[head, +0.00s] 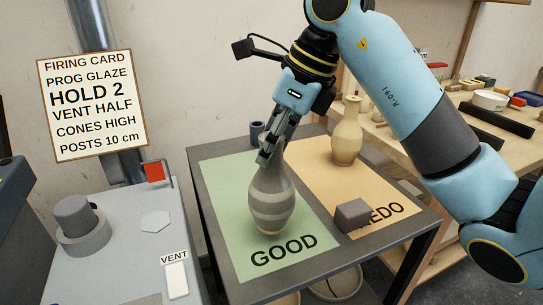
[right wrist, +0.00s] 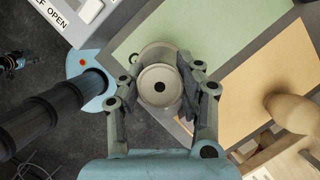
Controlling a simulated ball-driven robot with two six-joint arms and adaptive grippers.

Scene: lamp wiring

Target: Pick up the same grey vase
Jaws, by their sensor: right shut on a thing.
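The grey vase (head: 272,208), banded in lighter and darker grey, is upright over the green GOOD mat (head: 225,180) in the head view. I cannot tell whether its base touches the mat. My right gripper (head: 272,150) comes down from above and is shut on the vase's neck, hiding part of its top. In the right wrist view the vase (right wrist: 158,86) shows from above, its round mouth between the fingers of the right gripper (right wrist: 160,80).
A cream vase (head: 347,138) stands on the orange mat (head: 315,165) marked REDO, with a dark block (head: 352,214) at its front. A grey unit with a VENT label (head: 174,258) is at left.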

